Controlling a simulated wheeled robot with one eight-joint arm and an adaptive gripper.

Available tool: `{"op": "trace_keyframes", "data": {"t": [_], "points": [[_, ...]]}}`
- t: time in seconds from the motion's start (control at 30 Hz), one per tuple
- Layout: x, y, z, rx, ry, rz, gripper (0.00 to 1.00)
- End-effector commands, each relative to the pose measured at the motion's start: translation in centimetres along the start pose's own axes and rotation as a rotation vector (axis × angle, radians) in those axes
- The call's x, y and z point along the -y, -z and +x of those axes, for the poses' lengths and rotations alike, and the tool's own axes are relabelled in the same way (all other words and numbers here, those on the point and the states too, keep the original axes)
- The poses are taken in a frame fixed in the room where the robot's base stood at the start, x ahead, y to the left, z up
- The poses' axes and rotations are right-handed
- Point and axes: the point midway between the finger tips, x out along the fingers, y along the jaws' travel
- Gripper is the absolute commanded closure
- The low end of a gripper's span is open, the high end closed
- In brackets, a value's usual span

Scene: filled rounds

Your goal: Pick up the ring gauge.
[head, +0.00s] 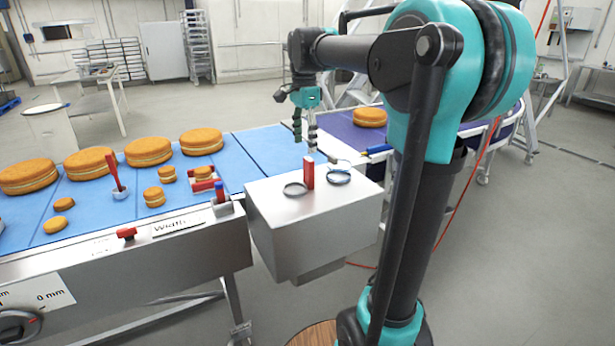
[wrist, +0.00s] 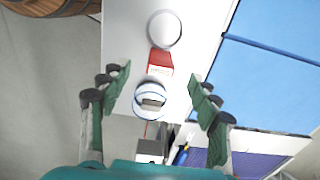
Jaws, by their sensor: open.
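Two rings lie on the grey metal box top. A plain thin grey ring (head: 295,195) lies left of a red upright block (head: 308,173); a thicker ring with a blue band (head: 339,182) lies right of it. I cannot tell for certain which is the ring gauge. In the wrist view the plain ring (wrist: 149,29) is at the top, the red block (wrist: 160,64) below it, and the blue-banded ring (wrist: 138,92) lies between my fingers, with a small grey piece showing inside its outline. My gripper (head: 305,142) is open and empty above the box; its fingers also show in the wrist view (wrist: 158,88).
A blue conveyor (head: 240,155) with several round cakes (head: 201,141) runs left of the box (head: 270,230). A blue-tipped pen-like item (head: 378,149) lies behind the box. A purple belt (head: 345,130) with one cake (head: 369,117) is beyond.

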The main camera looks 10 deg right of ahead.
Motion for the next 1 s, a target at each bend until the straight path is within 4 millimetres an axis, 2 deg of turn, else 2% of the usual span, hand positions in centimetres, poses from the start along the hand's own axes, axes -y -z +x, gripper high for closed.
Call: {"op": "trace_keyframes", "data": {"t": [0.1,0.23,0.53,0.8,1.0], "points": [[0.0,0.0,2.4,0.0,0.0,0.0,0.38],[0.0,0.0,4.4,0.0,0.0,-0.001,0.38],[0.1,0.3,6.5,0.0,0.0,0.0,0.38],[0.4,0.8,10.1,0.0,0.0,-0.001,0.38],[0.4,0.7,10.9,0.0,0.0,-0.001,0.38]]}}
